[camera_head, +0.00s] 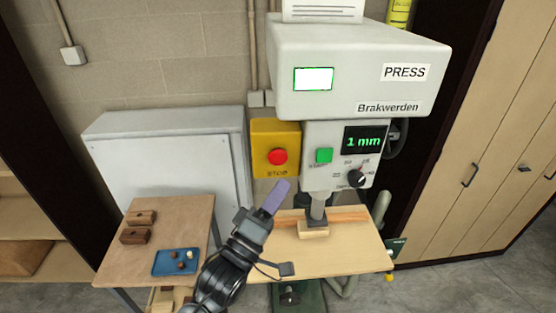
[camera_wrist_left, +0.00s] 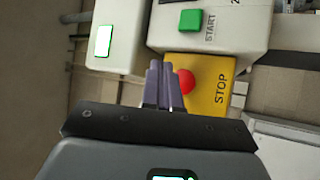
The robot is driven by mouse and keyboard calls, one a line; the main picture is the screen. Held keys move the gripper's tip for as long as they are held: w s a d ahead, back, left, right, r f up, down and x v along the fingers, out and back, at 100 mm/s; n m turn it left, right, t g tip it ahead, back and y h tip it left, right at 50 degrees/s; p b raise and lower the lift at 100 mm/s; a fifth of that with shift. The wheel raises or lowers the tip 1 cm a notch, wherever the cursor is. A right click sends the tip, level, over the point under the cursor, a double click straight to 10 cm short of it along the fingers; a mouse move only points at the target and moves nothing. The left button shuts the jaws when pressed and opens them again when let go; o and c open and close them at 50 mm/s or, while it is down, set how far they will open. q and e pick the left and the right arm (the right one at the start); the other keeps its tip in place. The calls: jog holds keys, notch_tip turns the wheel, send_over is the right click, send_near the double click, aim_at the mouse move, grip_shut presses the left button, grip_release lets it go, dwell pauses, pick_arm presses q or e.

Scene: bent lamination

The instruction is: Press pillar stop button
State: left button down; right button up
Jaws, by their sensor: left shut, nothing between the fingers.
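The red stop button (camera_head: 277,157) sits on a yellow box (camera_head: 262,135) marked STOP, at the left of the press column in the head view. My left gripper (camera_head: 281,188) is shut and empty, with its fingers pointing up towards the box, just below and right of the button in that view. In the left wrist view the shut fingertips (camera_wrist_left: 162,66) lie just left of the red button (camera_wrist_left: 186,82) and cover part of its edge. I cannot tell whether they touch it. The right gripper is not in view.
The green start button (camera_head: 324,155) is right of the stop box. The press head (camera_head: 345,65) overhangs above. A wood block (camera_head: 313,230) lies under the ram on the press table (camera_head: 350,258). A side table (camera_head: 185,225) holds wooden blocks and a blue tray (camera_head: 160,270).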

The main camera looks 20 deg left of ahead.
aim_at(278, 156)
pick_arm(q)
jog(key=w+a, duration=0.2)
jog(key=w, duration=0.3)
jog(key=shift+w+a, duration=0.25)
jog(key=shift+a, duration=0.1)
dwell(1.0)
dwell(0.7)
jog(key=shift+w+a+r, duration=0.1)
jog(key=shift+w, duration=0.1)
jog(key=shift+w+a, duration=0.1)
jog(key=shift+w, duration=0.05)
dwell(0.5)
